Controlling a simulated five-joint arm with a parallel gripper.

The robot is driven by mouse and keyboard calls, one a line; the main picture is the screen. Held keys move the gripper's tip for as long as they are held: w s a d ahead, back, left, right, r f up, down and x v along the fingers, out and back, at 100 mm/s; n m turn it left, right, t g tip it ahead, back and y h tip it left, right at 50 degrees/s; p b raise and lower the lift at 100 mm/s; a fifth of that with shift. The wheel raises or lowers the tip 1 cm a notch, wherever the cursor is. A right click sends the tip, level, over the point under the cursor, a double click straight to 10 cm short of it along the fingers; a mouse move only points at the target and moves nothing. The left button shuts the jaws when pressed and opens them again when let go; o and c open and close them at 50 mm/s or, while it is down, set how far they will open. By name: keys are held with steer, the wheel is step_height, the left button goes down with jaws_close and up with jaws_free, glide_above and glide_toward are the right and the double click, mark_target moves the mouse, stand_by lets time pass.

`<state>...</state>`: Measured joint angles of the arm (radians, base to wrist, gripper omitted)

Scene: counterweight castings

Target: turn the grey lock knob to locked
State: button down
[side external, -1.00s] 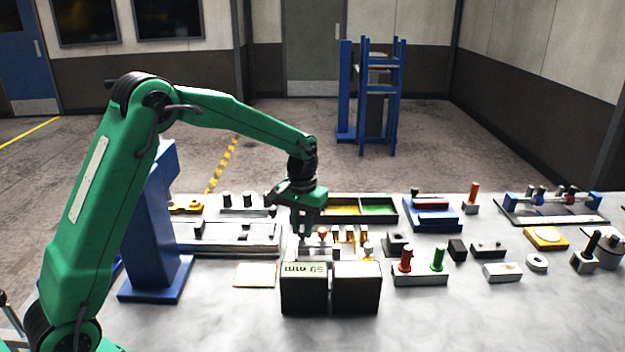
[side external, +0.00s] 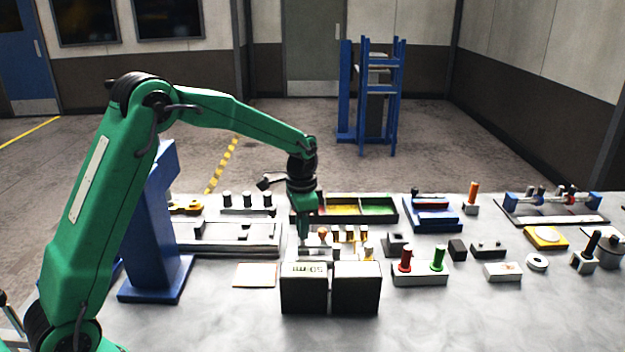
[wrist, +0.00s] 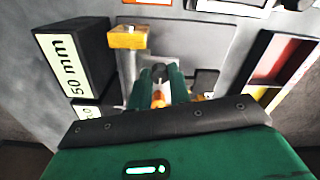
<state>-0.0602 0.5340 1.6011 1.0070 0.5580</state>
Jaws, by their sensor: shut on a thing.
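My gripper (side external: 303,238) points down at a fixture behind two black blocks, left of its upright yellow parts. In the wrist view my gripper (wrist: 158,72) has its two green fingers around a small dark grey knob (wrist: 159,71), which I take to be the lock knob. It is shut on it. The knob stands in front of a pale plate. Its markings and the angle it is turned to cannot be read. In the side view the fingers and the black blocks hide the knob.
Black blocks (side external: 303,297) with a 50 mm label stand close in front. A yellow-topped post (wrist: 128,39) rises near the fingers. A tray (side external: 399,212) with red, yellow and green compartments lies behind. A red and green peg block (side external: 420,279) stands to the right.

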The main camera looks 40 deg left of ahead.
steer(key=shift+r+m, duration=0.15)
steer(key=shift+m, duration=0.15)
steer(key=c, duration=1.6)
jaws_free()
steer(key=shift+r, duration=3.85)
steer(key=shift+s+r, duration=0.1)
